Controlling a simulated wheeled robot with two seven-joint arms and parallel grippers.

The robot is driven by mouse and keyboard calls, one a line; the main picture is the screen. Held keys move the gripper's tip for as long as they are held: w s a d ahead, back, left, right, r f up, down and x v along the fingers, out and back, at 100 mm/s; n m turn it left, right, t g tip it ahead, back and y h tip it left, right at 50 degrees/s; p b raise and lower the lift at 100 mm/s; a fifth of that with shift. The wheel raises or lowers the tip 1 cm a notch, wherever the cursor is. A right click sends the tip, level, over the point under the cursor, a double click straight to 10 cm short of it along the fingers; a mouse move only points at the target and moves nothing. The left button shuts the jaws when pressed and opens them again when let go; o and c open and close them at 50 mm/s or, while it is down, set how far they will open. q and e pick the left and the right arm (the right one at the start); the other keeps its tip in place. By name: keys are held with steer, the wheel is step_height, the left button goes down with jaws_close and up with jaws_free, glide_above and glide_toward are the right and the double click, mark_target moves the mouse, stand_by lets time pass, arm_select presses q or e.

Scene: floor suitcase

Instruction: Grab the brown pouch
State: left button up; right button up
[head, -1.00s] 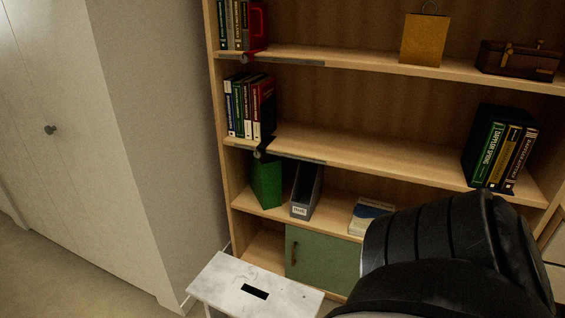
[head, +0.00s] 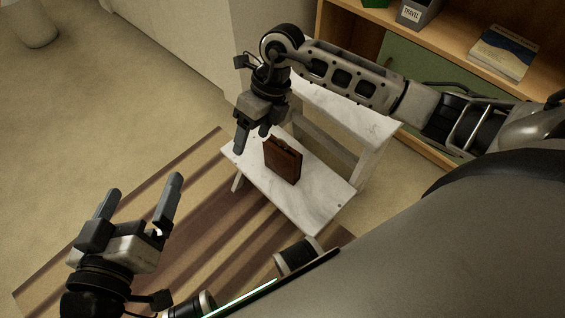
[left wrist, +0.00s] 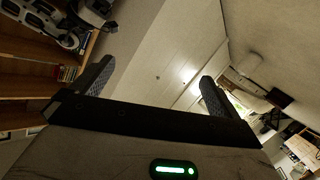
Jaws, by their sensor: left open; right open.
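The brown pouch (head: 284,161) stands upright on the lower step of a white marble-topped step stool (head: 315,201) in the head view. My right gripper (head: 252,141) is open, just left of and above the pouch in the picture, pointing down, with no visible contact. My left gripper (head: 140,190) is open and empty at the lower left, over the striped rug and well apart from the pouch. Its two spread fingers also show in the left wrist view (left wrist: 154,82), with nothing between them. The pouch does not show in that view.
A striped brown rug (head: 190,205) lies under and in front of the stool. The stool's upper step (head: 345,108) is behind the pouch, partly covered by my right arm. A wooden bookshelf with a green door (head: 425,80) stands at the back right.

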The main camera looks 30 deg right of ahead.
steer(key=w+d+f+h+b, duration=0.2)
steer(key=w+d+h, duration=0.15)
steer(key=d, duration=0.55)
steer(key=b, duration=0.2)
glide_above(282, 148)
steer(key=shift+m+t+h, duration=0.3)
steer(key=shift+h, duration=0.15)
steer(key=f, duration=0.6)
steer(key=shift+s+d+f, duration=0.1)
steer(key=shift+d+f, duration=0.15)
step_height(282, 148, down, 2)
steer(key=shift+f+b, duration=0.2)
steer(key=shift+b, duration=0.4)
steer(key=f+b, duration=0.3)
steer(key=f, duration=0.2)
steer(key=shift+a+f, duration=0.1)
steer(key=shift+a, duration=0.1)
steer(key=shift+f, duration=0.25)
arm_select(q)
step_height(282, 148, up, 7)
steer(key=w+m+t+h, duration=0.2)
steer(key=m+t+h, duration=0.2)
steer(key=t, duration=0.1)
steer(key=shift+r, duration=0.15)
arm_select(e)
jaws_close()
